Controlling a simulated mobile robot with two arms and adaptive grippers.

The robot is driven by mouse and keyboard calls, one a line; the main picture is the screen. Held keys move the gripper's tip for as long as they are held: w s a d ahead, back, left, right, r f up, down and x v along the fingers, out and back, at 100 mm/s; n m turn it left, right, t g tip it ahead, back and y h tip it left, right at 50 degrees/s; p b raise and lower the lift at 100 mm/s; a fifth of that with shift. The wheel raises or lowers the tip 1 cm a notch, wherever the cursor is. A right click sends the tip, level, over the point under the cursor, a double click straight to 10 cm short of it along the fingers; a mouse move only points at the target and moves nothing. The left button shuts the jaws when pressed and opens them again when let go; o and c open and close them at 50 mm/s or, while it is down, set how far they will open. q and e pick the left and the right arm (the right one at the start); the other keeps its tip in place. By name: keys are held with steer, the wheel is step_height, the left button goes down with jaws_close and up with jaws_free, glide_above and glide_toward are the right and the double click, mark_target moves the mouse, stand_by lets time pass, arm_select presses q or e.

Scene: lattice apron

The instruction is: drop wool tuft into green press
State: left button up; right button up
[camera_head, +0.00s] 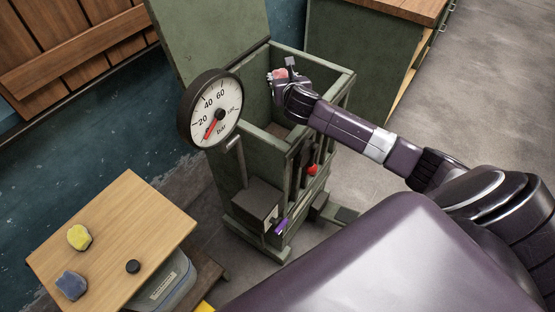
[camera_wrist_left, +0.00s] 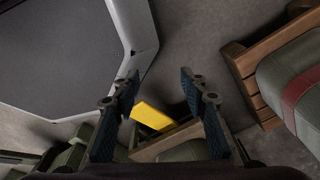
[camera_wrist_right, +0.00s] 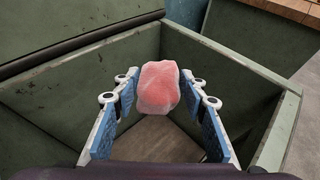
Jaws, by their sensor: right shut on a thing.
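The green press (camera_head: 243,166) is an open-topped metal box with its lid (camera_head: 205,35) raised at the back and a round gauge (camera_head: 212,108) on its front left. My right gripper (camera_head: 283,75) is over the press's opening. It is shut on the pink wool tuft (camera_wrist_right: 158,87), which also shows in the head view (camera_head: 279,73). In the right wrist view, the tuft sits between the fingertips, with the press walls around it and the press floor (camera_wrist_right: 168,140) below. My left gripper (camera_wrist_left: 158,88) shows only in its wrist view, with its fingers apart and nothing between them.
A small wooden table (camera_head: 128,215) at the lower left bears a yellow tuft (camera_head: 79,237), a blue tuft (camera_head: 71,285) and a black knob-like piece (camera_head: 133,266). A green cabinet (camera_head: 361,62) with a wooden top stands behind the press. Bare floor lies to the right.

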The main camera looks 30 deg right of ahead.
arm_select(q)
steer(key=shift+d+f, duration=0.1)
steer(key=shift+f, duration=0.05)
arm_select(e)
steer(key=shift+f, duration=0.1)
steer(key=o, duration=0.7)
arm_select(q)
steer(key=shift+s, duration=0.5)
arm_select(e)
steer(key=shift+o, duration=1.4)
arm_select(q)
steer(key=shift+w, duration=0.1)
arm_select(e)
steer(key=v, duration=1.2)
